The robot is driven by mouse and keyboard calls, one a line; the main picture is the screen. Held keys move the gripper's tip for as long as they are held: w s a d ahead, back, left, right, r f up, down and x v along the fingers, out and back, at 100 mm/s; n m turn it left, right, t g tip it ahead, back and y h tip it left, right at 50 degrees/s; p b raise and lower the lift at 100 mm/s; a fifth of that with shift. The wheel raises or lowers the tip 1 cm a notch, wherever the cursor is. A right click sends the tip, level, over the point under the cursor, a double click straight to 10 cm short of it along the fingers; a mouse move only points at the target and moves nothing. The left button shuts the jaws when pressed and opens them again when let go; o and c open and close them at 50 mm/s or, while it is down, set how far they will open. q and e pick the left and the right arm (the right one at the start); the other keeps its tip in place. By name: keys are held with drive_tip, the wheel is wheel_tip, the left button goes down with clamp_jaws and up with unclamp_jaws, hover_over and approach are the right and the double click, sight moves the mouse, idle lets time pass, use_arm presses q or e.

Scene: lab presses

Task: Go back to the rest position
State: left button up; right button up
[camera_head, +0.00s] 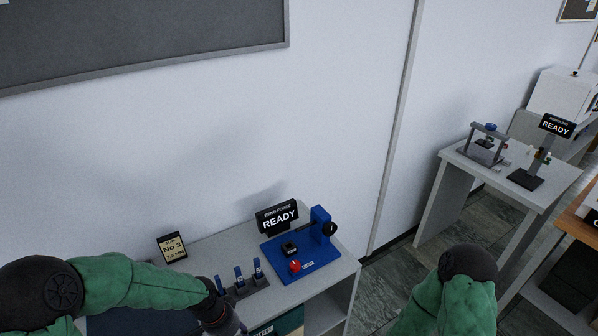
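My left arm (130,280) reaches in from the lower left with green links. Its dark wrist end (215,312) is at the bottom edge, just left of a small rack of blue-topped pieces (245,277) on the near bench. The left gripper's fingers are below the frame. My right arm (452,300) shows only a bent green part with a dark joint at the bottom right. The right gripper is out of view.
The grey bench (340,268) holds a blue press (300,256) with a red knob, a black READY sign (277,216) and a "No 3" card (172,246). At the right, another table (545,190) carries a grey press (485,145) and a READY sign (557,126). Tiled floor lies between.

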use_arm(q)
drive_tip(key=s+d+f+n+b, duration=0.1)
drive_tip(key=s+d+f+n, duration=0.1)
drive_tip(key=f, duration=0.4)
drive_tip(key=s+d+f+n+h+b, duration=0.1)
drive_tip(key=s+d+f+n, duration=0.1)
drive_tip(key=s+f+n, duration=0.2)
drive_tip(key=s+d+f+n+b, duration=0.1)
drive_tip(key=s+d+f+n, duration=0.2)
drive_tip(key=f, duration=0.7)
drive_tip(key=shift+s+n, duration=0.5)
drive_tip(key=shift+s, duration=0.35)
